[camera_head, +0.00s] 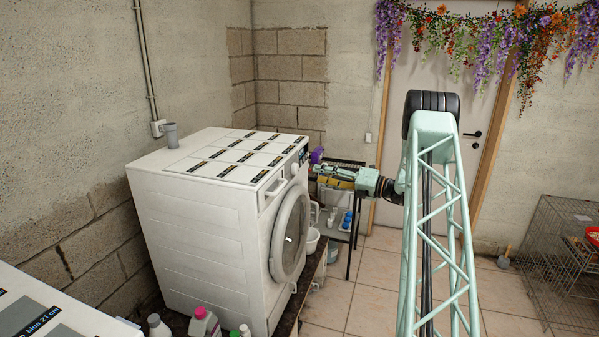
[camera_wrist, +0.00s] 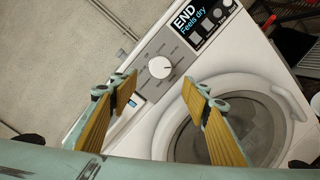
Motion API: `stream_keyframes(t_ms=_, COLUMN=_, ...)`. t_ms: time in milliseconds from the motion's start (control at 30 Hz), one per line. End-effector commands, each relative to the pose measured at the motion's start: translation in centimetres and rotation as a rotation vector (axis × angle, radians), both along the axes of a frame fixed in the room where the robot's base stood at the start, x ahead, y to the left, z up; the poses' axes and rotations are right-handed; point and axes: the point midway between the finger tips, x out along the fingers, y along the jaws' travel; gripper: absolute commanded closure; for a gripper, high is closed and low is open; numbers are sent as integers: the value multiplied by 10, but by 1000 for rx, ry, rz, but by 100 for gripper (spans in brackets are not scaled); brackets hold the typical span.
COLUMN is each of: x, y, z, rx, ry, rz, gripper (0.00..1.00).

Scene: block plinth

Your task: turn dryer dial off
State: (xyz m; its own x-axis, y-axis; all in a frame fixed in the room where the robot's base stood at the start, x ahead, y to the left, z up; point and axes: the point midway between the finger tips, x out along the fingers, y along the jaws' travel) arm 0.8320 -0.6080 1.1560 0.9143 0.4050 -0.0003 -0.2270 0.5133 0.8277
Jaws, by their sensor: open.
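The white dryer (camera_head: 205,215) stands at the left in the head view, its round door facing right. Its round white dial (camera_wrist: 160,67) is on the control panel, and printed marks surround it in the wrist view. The dial also shows in the head view (camera_head: 295,168), near the front top edge. My gripper (camera_wrist: 158,80) is open, with its two yellow-padded fingers on either side of the dial in the picture and nothing between them. In the head view my gripper (camera_head: 322,170) is in front of the panel, apart from the dial. The exact gap is hard to tell.
A panel label reads "END Feels dry" (camera_wrist: 188,22). The door (camera_wrist: 235,125) lies below the dial. A grey cup (camera_head: 170,135) stands on the dryer top. A dark shelf (camera_head: 345,215) with bottles stands behind my gripper. A wire cage (camera_head: 560,260) is at the right.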

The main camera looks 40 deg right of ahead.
Motion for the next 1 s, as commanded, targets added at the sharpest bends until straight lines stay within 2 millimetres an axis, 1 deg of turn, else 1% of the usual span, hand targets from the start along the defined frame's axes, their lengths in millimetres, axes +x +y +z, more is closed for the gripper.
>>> stream_keyframes(t_ms=100, x=15, y=8, z=0, rx=0, ry=0, rz=2, gripper=57)
stream_keyframes(t_ms=600, x=74, y=34, z=0, rx=0, ry=-1, rz=2, gripper=57)
stream_keyframes(t_ms=800, x=90, y=40, z=0, rx=0, ry=0, rz=1, gripper=57)
stream_keyframes(t_ms=1000, x=97, y=43, z=0, rx=0, ry=-1, rz=1, gripper=57)
